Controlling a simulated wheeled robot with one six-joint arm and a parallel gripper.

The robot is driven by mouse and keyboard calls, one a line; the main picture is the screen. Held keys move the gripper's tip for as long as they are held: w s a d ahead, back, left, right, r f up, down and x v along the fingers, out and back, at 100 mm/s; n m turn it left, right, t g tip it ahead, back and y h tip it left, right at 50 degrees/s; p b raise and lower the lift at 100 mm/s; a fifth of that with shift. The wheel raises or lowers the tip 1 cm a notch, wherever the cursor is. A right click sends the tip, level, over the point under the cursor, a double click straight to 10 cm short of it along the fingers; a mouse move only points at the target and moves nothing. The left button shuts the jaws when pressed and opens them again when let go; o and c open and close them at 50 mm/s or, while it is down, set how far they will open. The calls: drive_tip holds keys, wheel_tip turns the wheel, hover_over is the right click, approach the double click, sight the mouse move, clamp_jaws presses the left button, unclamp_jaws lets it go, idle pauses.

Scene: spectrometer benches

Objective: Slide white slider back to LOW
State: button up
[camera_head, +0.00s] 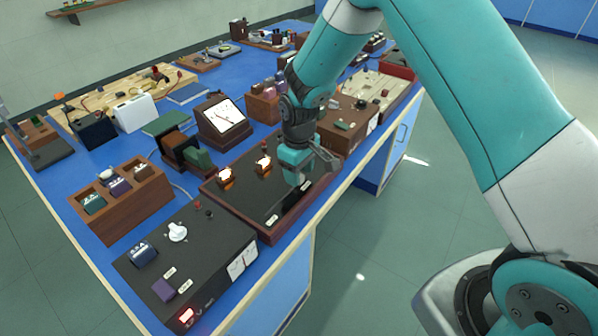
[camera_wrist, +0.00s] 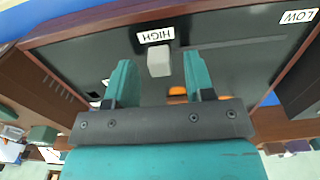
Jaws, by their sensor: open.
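The white slider (camera_wrist: 158,61) is a small pale block on the dark panel (camera_wrist: 225,65), next to the HIGH label (camera_wrist: 155,34) in the wrist view. A thin slot runs from it toward the LOW label (camera_wrist: 298,16) at the upper right. My gripper (camera_wrist: 160,78) is open, with one teal finger on each side of the picture below the slider; the slider appears just beyond the gap between the tips. I cannot tell whether they touch it. In the head view my gripper (camera_head: 309,172) is low over the right part of the wood-framed panel (camera_head: 240,205), hiding the slider.
Two lit lamps (camera_head: 263,163) stand on the panel behind my gripper. A black control box (camera_head: 190,255) with a white knob sits at the front left, and a wooden box (camera_head: 345,125) stands close behind on the right. The bench edge runs along the panel's near side.

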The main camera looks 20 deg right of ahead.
drive_tip(key=shift+f, duration=0.55)
